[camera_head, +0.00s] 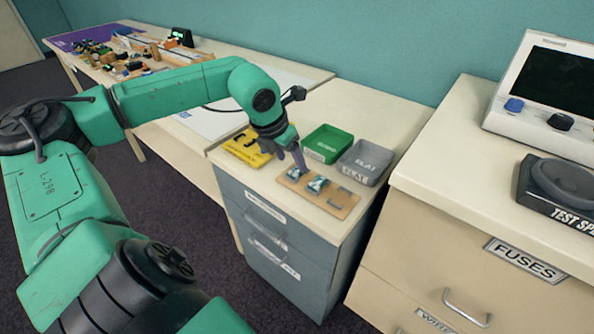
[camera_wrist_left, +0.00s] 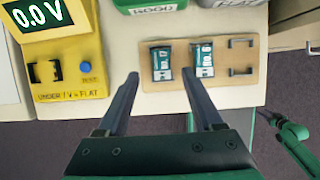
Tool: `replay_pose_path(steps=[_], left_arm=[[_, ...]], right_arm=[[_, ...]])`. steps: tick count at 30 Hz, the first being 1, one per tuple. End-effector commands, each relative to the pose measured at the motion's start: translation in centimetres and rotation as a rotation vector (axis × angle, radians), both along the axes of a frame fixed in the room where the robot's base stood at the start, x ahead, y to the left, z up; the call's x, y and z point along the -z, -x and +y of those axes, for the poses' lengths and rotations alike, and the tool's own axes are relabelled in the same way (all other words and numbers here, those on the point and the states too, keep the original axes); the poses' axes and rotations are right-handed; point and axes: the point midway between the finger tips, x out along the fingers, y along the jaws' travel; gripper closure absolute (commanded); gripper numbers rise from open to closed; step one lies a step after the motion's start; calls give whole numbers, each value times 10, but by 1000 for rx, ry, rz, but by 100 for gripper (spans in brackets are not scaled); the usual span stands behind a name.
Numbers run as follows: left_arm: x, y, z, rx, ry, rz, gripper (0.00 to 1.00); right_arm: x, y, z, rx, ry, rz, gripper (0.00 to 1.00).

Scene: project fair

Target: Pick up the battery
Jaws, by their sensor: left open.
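Two teal-and-white batteries sit side by side on a tan board (camera_head: 337,203) on the grey cabinet top. The left battery (camera_wrist_left: 161,64) and the right battery (camera_wrist_left: 203,60) show clearly in the left wrist view. The right one also shows in the head view (camera_head: 317,184); the left one is partly hidden there by a finger. My left gripper (camera_wrist_left: 160,76) is open and empty. Its fingertips point towards the board, one on either side of the left battery in the picture; I cannot tell its height above it.
A yellow tester (camera_wrist_left: 60,65) reading 0.0 V lies left of the board. A green bin (camera_head: 327,143) and a grey bin (camera_head: 364,162) stand behind it. Empty metal brackets (camera_wrist_left: 241,43) are at the board's right end. A higher cabinet (camera_head: 440,180) stands to the right.

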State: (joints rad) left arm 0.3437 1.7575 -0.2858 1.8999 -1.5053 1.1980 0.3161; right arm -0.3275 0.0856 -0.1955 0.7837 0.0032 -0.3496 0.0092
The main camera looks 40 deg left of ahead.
Motion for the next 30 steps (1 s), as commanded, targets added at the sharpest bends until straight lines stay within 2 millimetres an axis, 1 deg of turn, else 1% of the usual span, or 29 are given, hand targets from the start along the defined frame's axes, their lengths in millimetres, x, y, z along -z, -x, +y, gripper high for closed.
replay_pose_path(steps=[1, 3, 6, 9, 13, 14, 15, 17, 18, 19, 27, 30], left_arm=[[9, -3, -3, 1, 7, 4, 32], [22, -8, -3, 1, 8, 2, 32], [33, -12, -3, -1, 6, 1, 32], [37, -14, -2, -2, 2, 1, 32], [37, -13, -2, -2, 2, 1, 32], [37, -13, -2, -1, 2, 1, 40], [37, -13, -2, -1, 2, 1, 55], [37, -13, -2, -1, 2, 1, 78], [37, -13, -2, -1, 2, 1, 93], [37, -13, -2, -1, 2, 1, 100], [36, -13, -2, -1, 2, 1, 100], [32, -14, -2, -2, 3, 0, 100]], right_arm=[[-1, 6, -1, -2, 0, 4, 50], [-1, 11, -2, -5, 0, 4, 50], [-1, 14, -3, -6, 1, 3, 50], [0, 15, -3, -7, 1, 4, 50], [0, 15, -3, -7, 1, 3, 50], [0, 15, -3, -7, 1, 3, 50], [0, 15, -3, -7, 1, 3, 50], [0, 15, -3, -7, 1, 3, 50], [0, 15, -3, -7, 1, 4, 50], [0, 15, -3, -7, 1, 3, 50], [0, 14, -3, -6, 1, 3, 50], [-1, 14, -3, -6, 1, 2, 50]])
